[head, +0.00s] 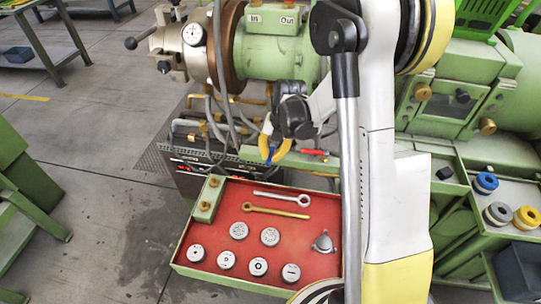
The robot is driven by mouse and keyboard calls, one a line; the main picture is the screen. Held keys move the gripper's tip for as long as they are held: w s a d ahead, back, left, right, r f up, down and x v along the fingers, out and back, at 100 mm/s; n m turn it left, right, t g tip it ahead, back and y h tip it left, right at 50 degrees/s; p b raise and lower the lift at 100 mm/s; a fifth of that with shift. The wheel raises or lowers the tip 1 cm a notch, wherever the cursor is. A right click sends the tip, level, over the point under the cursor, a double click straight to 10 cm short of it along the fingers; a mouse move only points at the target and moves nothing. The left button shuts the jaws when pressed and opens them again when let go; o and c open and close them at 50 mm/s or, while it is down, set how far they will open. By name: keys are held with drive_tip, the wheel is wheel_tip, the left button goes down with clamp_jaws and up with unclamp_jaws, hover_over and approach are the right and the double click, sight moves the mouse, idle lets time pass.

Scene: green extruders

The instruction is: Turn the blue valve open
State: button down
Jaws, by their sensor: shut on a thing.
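The blue valve (267,151) shows as a small blue piece on the pipework below the green extruder barrel, left of a yellow curved part. My gripper (277,133) is a dark shape reaching down from the upper right to just above it. It is shut on the blue valve, though the fingertips are small and partly hidden, so the exact contact is unclear. How far the handle is turned cannot be told.
A red valve handle (313,152) sits just right of the blue one. Hoses (222,90) hang close on the left. Below is a red-lined tray (215,275) with wrenches and round metal parts. A green extruder machine (460,90) stands at the right.

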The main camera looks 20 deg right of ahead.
drive_tip(key=c, duration=1.4)
unclamp_jaws()
drive_tip(key=shift+f, duration=0.1)
wheel_tip(320, 180, up, 12)
drive_tip(key=s+d, duration=0.1)
drive_tip(key=d, duration=0.1)
drive_tip(key=shift+s, duration=0.15)
drive_tip(key=shift+s+f, duration=0.15)
